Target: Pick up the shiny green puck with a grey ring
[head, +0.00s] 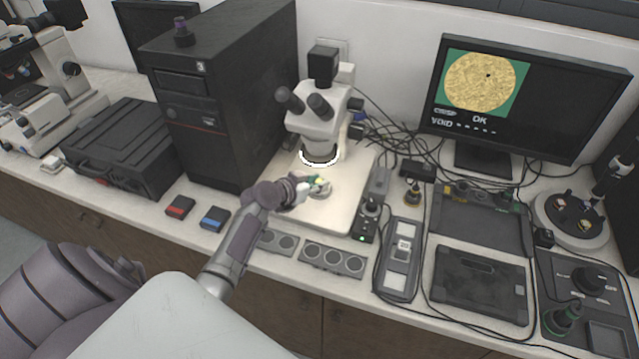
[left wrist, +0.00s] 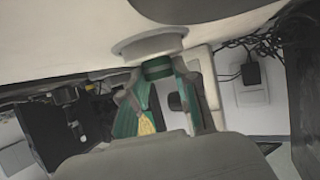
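A small shiny green puck (left wrist: 157,68) with a darker grey band shows in the left wrist view, against a pale grey disc (left wrist: 150,45). In the head view a bit of green (head: 313,178) shows at the microscope stage, beside my left gripper (head: 308,186). The gripper hides most of it there. In the left wrist view the fingers of my left gripper (left wrist: 158,82) lie on both sides of the puck, with their tips close to it. I cannot tell whether they touch it. My right gripper is not in view.
The microscope (head: 322,115) with its lit ring stands right above my left gripper. A black tower (head: 220,95) stands to the left. A red box (head: 180,207) and a blue box (head: 213,218) lie in front. Trays (head: 480,282), cables and a round carousel (head: 571,235) fill the right side.

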